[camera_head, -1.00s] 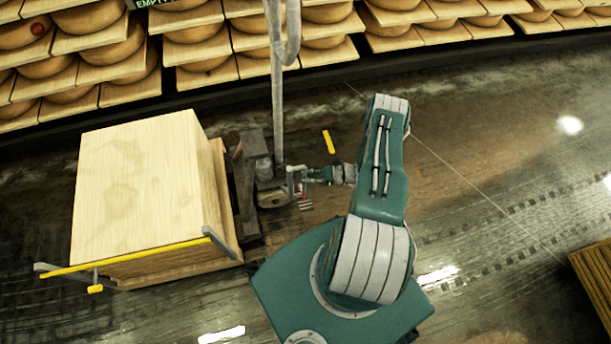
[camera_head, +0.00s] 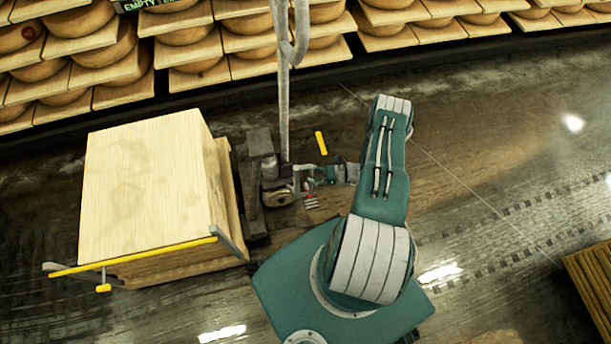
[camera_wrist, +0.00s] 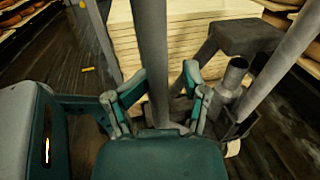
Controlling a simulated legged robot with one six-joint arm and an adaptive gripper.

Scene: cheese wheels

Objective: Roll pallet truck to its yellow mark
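The pallet truck (camera_head: 277,198) is grey and worn, with a tall upright handle post (camera_head: 283,100). A pale wooden block-shaped load (camera_head: 150,185) sits on its left side. A short yellow mark (camera_head: 321,143) lies on the floor to the right of the post; it also shows in the wrist view (camera_wrist: 88,69). My gripper (camera_head: 297,183) is at the truck's right side, low by the post. In the wrist view, my gripper's fingers (camera_wrist: 163,72) stand on either side of a grey post (camera_wrist: 151,45). I cannot tell whether they clamp it.
Shelves of cheese wheels (camera_head: 190,70) line the back behind a dark base edge. A yellow bar (camera_head: 150,256) runs along the load's near side. A slatted wooden pallet (camera_head: 592,285) lies at the right edge.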

